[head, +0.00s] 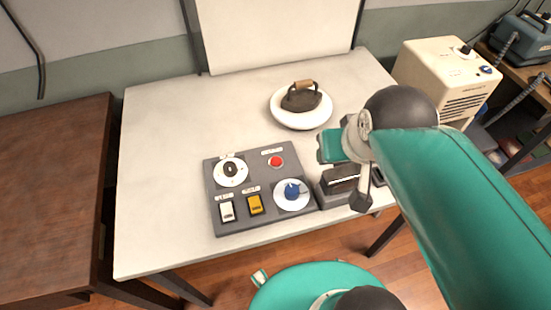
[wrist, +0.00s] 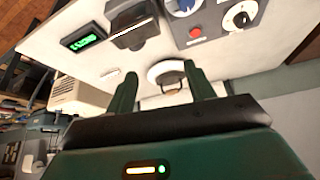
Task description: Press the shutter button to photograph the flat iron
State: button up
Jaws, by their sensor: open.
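The dark flat iron (head: 301,98) with a brown wooden handle sits on a round white stand (head: 288,118) on the light table. A round red button (head: 276,161) is at the upper right of a grey control panel (head: 262,186); its label is too small to read. The button also shows in the wrist view (wrist: 195,32). My gripper (wrist: 160,70) is open and empty, its two green fingers apart. In the head view, my gripper (head: 332,148) is right of the button, apart from it; its fingertips cannot be made out.
The panel also has a white dial (head: 231,171), a blue knob (head: 292,191), a white switch (head: 227,211) and a yellow switch (head: 254,204). A dark slotted device (head: 341,184) stands right of it. A green display (wrist: 83,42) is nearby. The table's left side is clear.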

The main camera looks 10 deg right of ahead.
grip_shut()
dwell(1.5)
